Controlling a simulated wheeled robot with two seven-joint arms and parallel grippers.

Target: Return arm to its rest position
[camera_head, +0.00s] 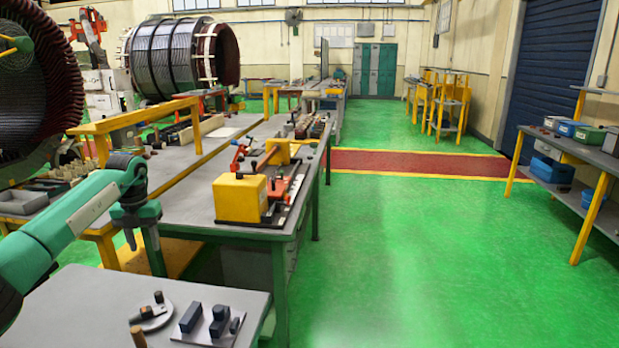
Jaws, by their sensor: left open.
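My left arm comes in from the left edge, green with dark joints. Its left gripper (143,250) points down in the air near the front-left corner of the long grey workbench (190,162). Its two dark fingers are apart and nothing shows between them. Just below it in the picture is the far edge of a small grey table (75,300). My right gripper is not in view.
On the small table are a round fixture (152,316) and dark blocks on a plate (210,326). A yellow machine (240,198) stands on the workbench. Large stator cores (178,55) stand at the left.

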